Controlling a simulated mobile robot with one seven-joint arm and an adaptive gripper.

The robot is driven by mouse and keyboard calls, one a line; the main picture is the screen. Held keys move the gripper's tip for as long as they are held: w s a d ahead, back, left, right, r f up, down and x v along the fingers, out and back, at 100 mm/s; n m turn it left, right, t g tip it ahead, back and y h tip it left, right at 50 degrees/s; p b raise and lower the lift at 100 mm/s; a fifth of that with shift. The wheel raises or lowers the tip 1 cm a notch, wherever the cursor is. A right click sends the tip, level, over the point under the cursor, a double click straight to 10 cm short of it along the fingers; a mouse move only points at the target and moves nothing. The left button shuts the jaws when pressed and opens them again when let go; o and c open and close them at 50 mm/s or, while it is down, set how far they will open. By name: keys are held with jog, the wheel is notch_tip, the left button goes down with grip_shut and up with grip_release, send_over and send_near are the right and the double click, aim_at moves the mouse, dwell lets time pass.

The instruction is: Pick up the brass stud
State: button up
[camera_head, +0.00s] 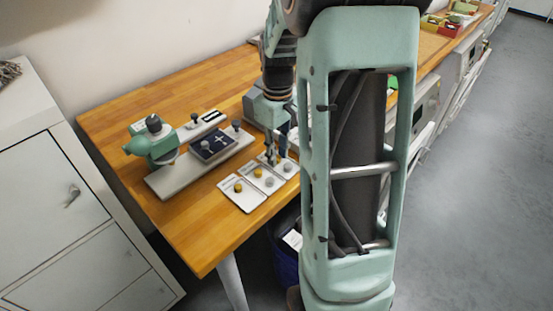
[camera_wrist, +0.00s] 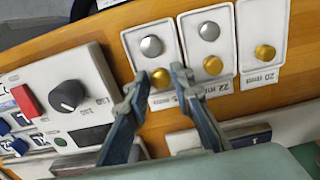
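Three pale trays hold round studs. In the wrist view, the left tray (camera_wrist: 133,42) has a silver stud (camera_wrist: 151,46) and a brass stud (camera_wrist: 160,78). The middle tray has a silver stud (camera_wrist: 209,31) and a brass stud (camera_wrist: 213,65). The right tray, marked 20 mm, shows one brass stud (camera_wrist: 265,52). My gripper (camera_wrist: 160,73) is open, its fingertips on either side of the left tray's brass stud. I cannot tell whether they touch it. In the head view, my gripper (camera_head: 272,158) is at the far tray and hides that stud.
A grey base plate (camera_head: 170,186) carries a green press (camera_head: 152,142) and a dark pad (camera_head: 213,145) beside the trays. A panel with a black knob (camera_wrist: 68,95) and red button (camera_wrist: 28,101) lies left in the wrist view. The table's near-left wood (camera_head: 200,245) is clear.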

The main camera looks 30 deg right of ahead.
jog(key=shift+f, duration=0.2)
jog(key=c, duration=0.5)
jog(key=shift+o, duration=0.2)
jog(key=shift+r, duration=0.15)
